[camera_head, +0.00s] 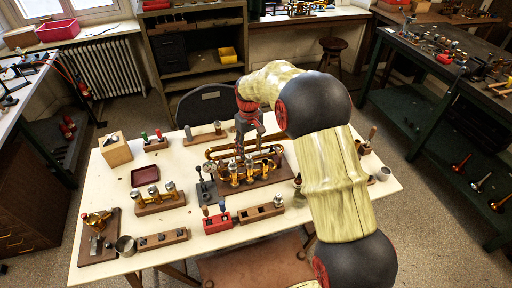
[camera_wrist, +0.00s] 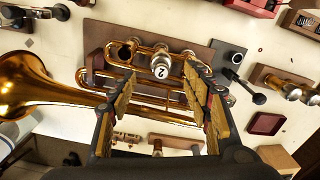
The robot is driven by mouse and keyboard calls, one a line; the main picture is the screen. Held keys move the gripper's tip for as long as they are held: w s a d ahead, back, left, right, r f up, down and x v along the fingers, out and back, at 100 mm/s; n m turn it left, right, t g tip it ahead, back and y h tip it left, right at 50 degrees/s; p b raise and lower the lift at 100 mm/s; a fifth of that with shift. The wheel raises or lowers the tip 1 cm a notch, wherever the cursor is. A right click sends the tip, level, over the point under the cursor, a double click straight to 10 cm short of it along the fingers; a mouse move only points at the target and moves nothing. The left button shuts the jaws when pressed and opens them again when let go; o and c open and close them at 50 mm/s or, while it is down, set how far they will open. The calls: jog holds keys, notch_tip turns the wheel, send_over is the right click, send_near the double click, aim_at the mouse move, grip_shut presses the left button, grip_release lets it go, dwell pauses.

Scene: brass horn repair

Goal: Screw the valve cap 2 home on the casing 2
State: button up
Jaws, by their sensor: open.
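The valve cap marked 2 (camera_wrist: 161,67) sits at the top of the middle casing of the brass horn (camera_wrist: 45,82). I cannot tell how far down it is threaded. The casing under it is largely hidden. The horn also shows in the head view (camera_head: 264,177), on a dark wooden base at the middle of the table. My gripper (camera_wrist: 160,84) is open, its two fingers apart on either side of the cap in the wrist view, pointing down at it. No contact shows.
On the table (camera_head: 120,193) stand a dark block with a lever (camera_head: 205,189), a wooden rack of valves (camera_head: 158,201), a red tool block (camera_head: 217,222), a wooden block (camera_head: 262,213) and a red tray (camera_head: 145,176).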

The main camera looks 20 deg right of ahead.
aim_at(249, 157)
jog(key=shift+f+b, duration=0.85)
jog(key=shift+f, duration=3.15)
jog(key=shift+c, duration=1.4)
jog(key=shift+s, duration=0.1)
grip_shut()
jog(key=m+p, duration=0.1)
jog(key=m, duration=0.3)
jog(key=shift+a, duration=0.15)
jog(key=shift+m, duration=0.5)
jog(key=m+p, duration=0.1)
jog(key=m, duration=0.2)
jog(key=shift+a+m, duration=0.15)
jog(key=shift+m, duration=0.15)
jog(key=shift+m+p, duration=0.3)
jog(key=shift+m, duration=0.5)
